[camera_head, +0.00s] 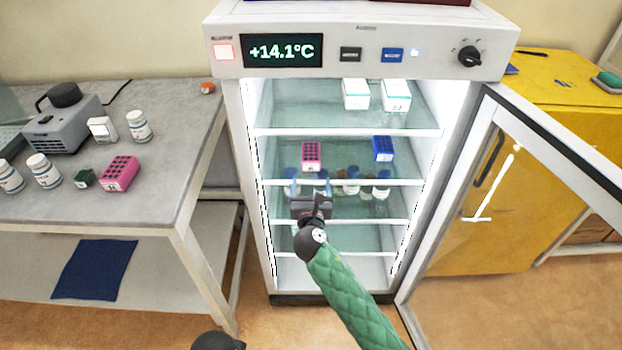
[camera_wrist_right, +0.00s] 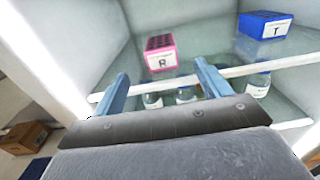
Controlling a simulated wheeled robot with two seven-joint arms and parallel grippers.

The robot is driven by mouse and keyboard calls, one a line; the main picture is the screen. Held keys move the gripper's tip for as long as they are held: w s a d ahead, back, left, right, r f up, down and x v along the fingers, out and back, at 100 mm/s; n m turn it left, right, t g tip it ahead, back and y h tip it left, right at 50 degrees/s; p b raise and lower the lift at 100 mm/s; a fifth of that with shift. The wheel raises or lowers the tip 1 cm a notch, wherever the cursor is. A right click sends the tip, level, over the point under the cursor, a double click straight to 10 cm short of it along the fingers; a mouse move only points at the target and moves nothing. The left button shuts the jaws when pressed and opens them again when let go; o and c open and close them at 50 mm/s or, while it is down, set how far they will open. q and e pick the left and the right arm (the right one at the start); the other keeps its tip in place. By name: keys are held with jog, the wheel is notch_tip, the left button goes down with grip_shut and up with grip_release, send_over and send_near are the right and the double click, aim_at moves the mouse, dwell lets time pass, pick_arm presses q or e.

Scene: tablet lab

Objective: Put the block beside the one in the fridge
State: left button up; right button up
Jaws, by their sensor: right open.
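A pink block (camera_head: 312,156) with dark holes stands on a glass shelf in the open fridge. The wrist view shows it (camera_wrist_right: 160,53) with a letter label. A blue block (camera_head: 383,148) stands on the same shelf to its right, apart from it; its label reads T in the wrist view (camera_wrist_right: 265,25). My right gripper (camera_head: 310,174) is open and empty in front of the pink block. In the wrist view its blue fingertips (camera_wrist_right: 160,72) lie either side of and short of the pink block. Another pink block (camera_head: 119,174) lies on the left table.
Several bottles (camera_head: 352,183) stand on the shelf below the blocks. White boxes (camera_head: 356,94) stand on the top shelf. The fridge door (camera_head: 490,150) is open to the right. The left table (camera_head: 180,130) holds bottles, a grey device (camera_head: 65,125) and a small green block (camera_head: 84,179).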

jog(key=shift+s, duration=0.35)
jog(key=s+d+f+m+g+h, duration=0.1)
jog(key=s+d+f+m+g, duration=0.3)
jog(key=s+d+f+m, duration=0.35)
jog(key=s+d+f+m+g+h, duration=0.1)
jog(key=s+d+f+m+g, duration=0.35)
jog(key=s+m, duration=0.55)
jog(key=s+d+f+m+g+y, duration=0.1)
jog(key=s+m+g, duration=0.3)
jog(key=s+m, duration=0.4)
jog(key=s+d+f+m+g+y, duration=0.2)
jog(key=s+m, duration=0.6)
jog(key=s, duration=0.8)
jog(key=shift+s+d+f+g, duration=0.15)
jog(key=shift+d+f+g, duration=0.35)
jog(key=shift+f+g, duration=0.4)
jog(key=shift+r+m, duration=0.15)
jog(key=shift+m, duration=0.1)
